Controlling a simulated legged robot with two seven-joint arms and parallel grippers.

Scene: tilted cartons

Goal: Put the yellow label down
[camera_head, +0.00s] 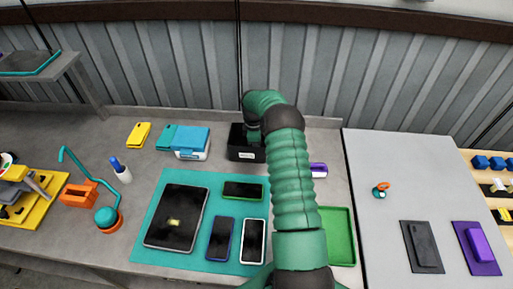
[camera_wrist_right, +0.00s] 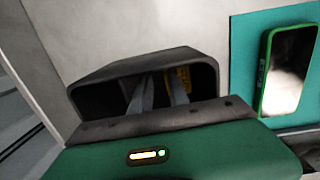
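A small yellow piece (camera_wrist_right: 183,78), likely the yellow label, shows partly inside the black open-topped box (camera_wrist_right: 130,67), behind one finger of my right gripper (camera_wrist_right: 158,92). The fingers reach down into the box and stand apart with a gap between them; the yellow piece does not look clamped. The box (camera_head: 240,154) also shows in the head view, where my green arm hides part of it. Another small yellowish patch (camera_head: 174,222) lies on the black tablet (camera_head: 187,205); I cannot tell if it is a label. My left gripper is out of view.
A teal mat (camera_head: 150,243) holds the tablet and several phones, including a green-cased one (camera_head: 243,190). Yellow (camera_head: 138,135) and teal cases lie left of the box. A green tray (camera_head: 341,236) sits at right. The grey panel (camera_head: 375,160) has free room.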

